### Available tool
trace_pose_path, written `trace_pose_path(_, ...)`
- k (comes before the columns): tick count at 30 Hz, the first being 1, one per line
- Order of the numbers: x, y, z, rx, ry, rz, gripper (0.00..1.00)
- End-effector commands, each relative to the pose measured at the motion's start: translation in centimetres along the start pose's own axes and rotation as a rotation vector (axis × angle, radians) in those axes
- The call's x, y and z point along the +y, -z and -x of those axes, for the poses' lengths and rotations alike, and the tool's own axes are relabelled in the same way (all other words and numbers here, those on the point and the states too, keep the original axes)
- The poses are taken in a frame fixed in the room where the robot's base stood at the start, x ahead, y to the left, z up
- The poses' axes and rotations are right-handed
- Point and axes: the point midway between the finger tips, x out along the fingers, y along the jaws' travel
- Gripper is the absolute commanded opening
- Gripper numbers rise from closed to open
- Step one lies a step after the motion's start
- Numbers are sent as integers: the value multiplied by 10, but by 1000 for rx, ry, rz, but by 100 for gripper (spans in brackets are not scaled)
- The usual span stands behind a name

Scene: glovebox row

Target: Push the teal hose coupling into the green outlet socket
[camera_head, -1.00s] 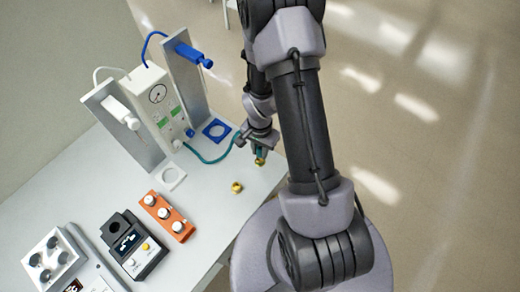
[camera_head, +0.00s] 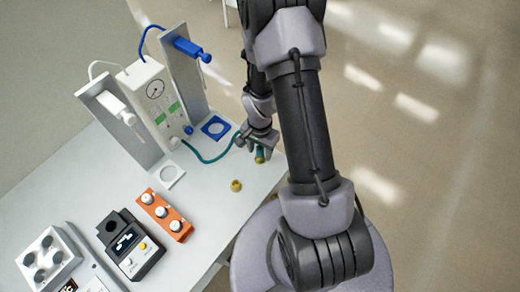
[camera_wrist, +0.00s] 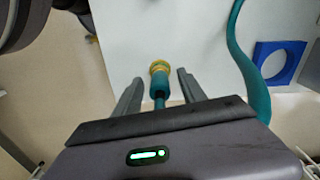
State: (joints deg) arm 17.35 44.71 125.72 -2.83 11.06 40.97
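The teal hose coupling (camera_wrist: 160,84) is between the fingers of my gripper (camera_wrist: 160,88) in the wrist view, with a brass piece at its far end. A gap shows on each side of it, so my gripper is open around it. In the head view my gripper (camera_head: 262,149) is over the near right edge of the table, and its fingers mostly hide the coupling. The teal hose (camera_head: 212,159) curves from there to the white box (camera_head: 150,90). The box front has green patches (camera_head: 174,107); I cannot tell which part is the green outlet socket.
A loose brass fitting (camera_head: 236,185) stands on the table (camera_head: 215,220). A blue square ring (camera_head: 215,127) and a white one (camera_head: 169,177) lie near the upright panels. An orange knob block (camera_head: 164,215) and a black device (camera_head: 130,245) stand at front left.

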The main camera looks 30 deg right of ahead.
Motion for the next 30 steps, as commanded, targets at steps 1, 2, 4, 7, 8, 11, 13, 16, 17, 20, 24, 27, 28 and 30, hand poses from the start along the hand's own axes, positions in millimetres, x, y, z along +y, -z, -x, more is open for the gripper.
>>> trace_pose_path(1,0,0,0,0,0,0,48)
trace_pose_path(2,0,0,0,0,0,0,48)
trace_pose_path(4,0,0,0,0,0,0,48)
trace_pose_path(7,0,0,1,0,0,0,48)
trace_pose_path(8,0,0,2,0,0,0,48)
trace_pose_path(11,-1,1,14,3,2,1,48)
trace_pose_path(13,-1,1,32,4,3,0,48)
trace_pose_path(16,-1,1,64,5,4,0,48)
trace_pose_path(17,-1,1,73,4,4,0,48)
trace_pose_path(20,-1,1,107,5,5,-1,48)
trace_pose_path(24,-1,1,146,4,4,0,48)
trace_pose_path(27,0,0,163,2,2,0,48)
trace_pose_path(28,0,0,167,2,1,0,48)
trace_pose_path(30,0,0,172,1,1,0,48)
